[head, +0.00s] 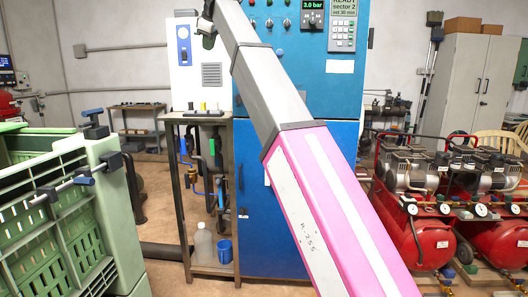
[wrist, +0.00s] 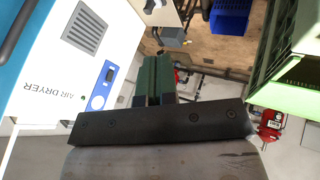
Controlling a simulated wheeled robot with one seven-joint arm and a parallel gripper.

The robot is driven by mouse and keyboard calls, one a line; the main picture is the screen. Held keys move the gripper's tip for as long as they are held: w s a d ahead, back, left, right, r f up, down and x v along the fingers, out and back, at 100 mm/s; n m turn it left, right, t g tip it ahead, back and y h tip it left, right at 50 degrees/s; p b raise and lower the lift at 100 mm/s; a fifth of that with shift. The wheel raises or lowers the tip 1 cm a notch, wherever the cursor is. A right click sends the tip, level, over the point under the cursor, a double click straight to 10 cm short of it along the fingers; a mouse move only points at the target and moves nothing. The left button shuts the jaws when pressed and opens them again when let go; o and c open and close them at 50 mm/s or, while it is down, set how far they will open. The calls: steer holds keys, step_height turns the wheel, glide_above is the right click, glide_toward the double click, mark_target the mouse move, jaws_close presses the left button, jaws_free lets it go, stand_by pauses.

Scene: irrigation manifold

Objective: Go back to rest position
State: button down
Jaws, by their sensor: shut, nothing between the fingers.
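My arm (head: 330,215), with pink and grey links, reaches up and away across the middle of the head view. My gripper (head: 208,38) is at its far end near the top edge, in front of the white air dryer cabinet (head: 183,58). It looks small and dark there. In the wrist view my gripper (wrist: 154,65) shows as dark green fingers close together beyond a black bar. It is shut and empty. The air dryer (wrist: 75,70), with its label and vent, fills the left of that view, apart from the fingers.
A blue control cabinet (head: 257,185) stands behind my arm. A narrow metal stand (head: 228,122) with a jug and blue cup is left of it. Green crates (head: 60,240) stand at left, red compressors (head: 425,232) at right. A grey locker (head: 470,85) stands behind.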

steer(key=w+d+f+m+g+h, duration=0.15)
steer(key=d+f, duration=0.45)
steer(key=f, duration=1)
steer(key=w+d+f+m, duration=0.25)
steer(key=d+f, duration=0.35)
steer(key=f, duration=1)
steer(key=w+d+f+m+g+h, duration=0.1)
steer(key=d+f+m, duration=0.35)
steer(key=f, duration=1.15)
steer(key=s+d+f+m+g, duration=0.1)
steer(key=s+d+f, duration=0.4)
steer(key=f, duration=0.4)
steer(key=s+d+f+m+g, duration=0.1)
steer(key=s+d+f, duration=0.3)
steer(key=d+f, duration=0.45)
steer(key=s+d+f+m+g, duration=0.1)
steer(key=s+d+f, duration=0.3)
steer(key=s+f, duration=0.4)
steer(key=s+d+f+m, duration=0.3)
steer(key=s+d+f, duration=0.1)
steer(key=s+f, duration=0.4)
step_height(320, 180, down, 2)
steer(key=shift+d+m+g+h, duration=0.35)
steer(key=shift+d+h, duration=0.05)
steer(key=shift+h, duration=0.05)
